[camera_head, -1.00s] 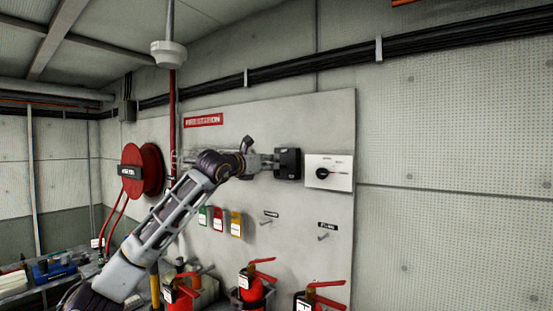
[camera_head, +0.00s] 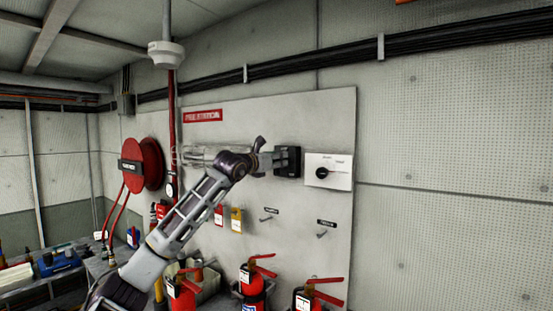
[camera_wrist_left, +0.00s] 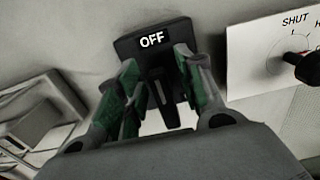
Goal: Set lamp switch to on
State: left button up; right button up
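The switch is a black box (camera_head: 289,162) on the grey wall panel, left of a white plate with a dial. In the left wrist view its plate reads OFF (camera_wrist_left: 151,40), and a dark lever (camera_wrist_left: 164,97) hangs below the label. My left gripper (camera_head: 273,161) is at the left side of the black box. In the left wrist view the two green-padded fingers of the left gripper (camera_wrist_left: 162,84) are apart, one on each side of the lever. Whether either finger touches the lever I cannot tell. My right gripper is not in view.
The white dial plate (camera_head: 328,171) sits close at the right of the switch. Two hooks (camera_head: 269,217) and coloured tags (camera_head: 237,220) are lower on the panel. Red extinguishers (camera_head: 253,283) stand below. A red hose reel (camera_head: 151,164) is at the left. The wall at right is bare.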

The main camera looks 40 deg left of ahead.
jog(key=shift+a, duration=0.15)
pick_arm(q)
grip_shut()
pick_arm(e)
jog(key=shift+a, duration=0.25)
